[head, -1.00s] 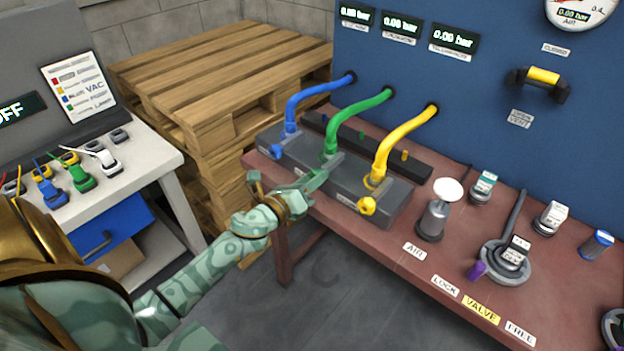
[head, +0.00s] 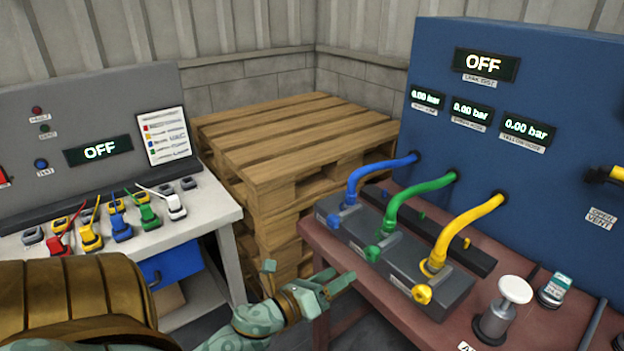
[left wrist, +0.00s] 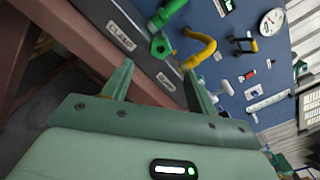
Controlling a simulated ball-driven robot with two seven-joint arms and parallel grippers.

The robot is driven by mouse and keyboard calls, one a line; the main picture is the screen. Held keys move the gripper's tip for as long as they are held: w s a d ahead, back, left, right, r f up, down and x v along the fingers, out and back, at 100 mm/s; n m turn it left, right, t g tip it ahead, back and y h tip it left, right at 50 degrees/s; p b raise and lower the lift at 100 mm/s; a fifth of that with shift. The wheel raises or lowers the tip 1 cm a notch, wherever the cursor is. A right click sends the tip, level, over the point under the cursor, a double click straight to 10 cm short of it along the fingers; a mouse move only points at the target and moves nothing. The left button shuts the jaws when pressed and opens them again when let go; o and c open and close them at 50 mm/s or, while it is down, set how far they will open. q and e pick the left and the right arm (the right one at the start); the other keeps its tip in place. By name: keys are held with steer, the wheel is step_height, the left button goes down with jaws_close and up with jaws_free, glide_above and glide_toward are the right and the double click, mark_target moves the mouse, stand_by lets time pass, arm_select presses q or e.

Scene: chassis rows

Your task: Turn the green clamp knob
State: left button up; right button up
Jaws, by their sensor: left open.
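The green clamp knob (head: 372,254) is on the front of the dark clamp block (head: 345,238), below the end of the green hose (head: 418,194). It also shows as a green hexagonal knob in the left wrist view (left wrist: 160,47), just beyond and between the fingertips. My left gripper (head: 311,271) is in front of the block, to the left of and below the knob in the head view. In the left wrist view its two fingers (left wrist: 160,70) are spread, with nothing between them. The gripper is apart from the knob. My right gripper is not in view.
The blue knob (head: 333,221) and yellow knob (head: 421,294) flank the green one on the block. A white-topped plunger (head: 514,290) stands on the red bench to the right. A wooden pallet stack (head: 290,150) and a grey table (head: 205,212) stand to the left.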

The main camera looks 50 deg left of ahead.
arm_select(q)
steer(key=s, duration=0.6)
steer(key=shift+s+a, duration=0.25)
steer(key=shift+s, duration=0.05)
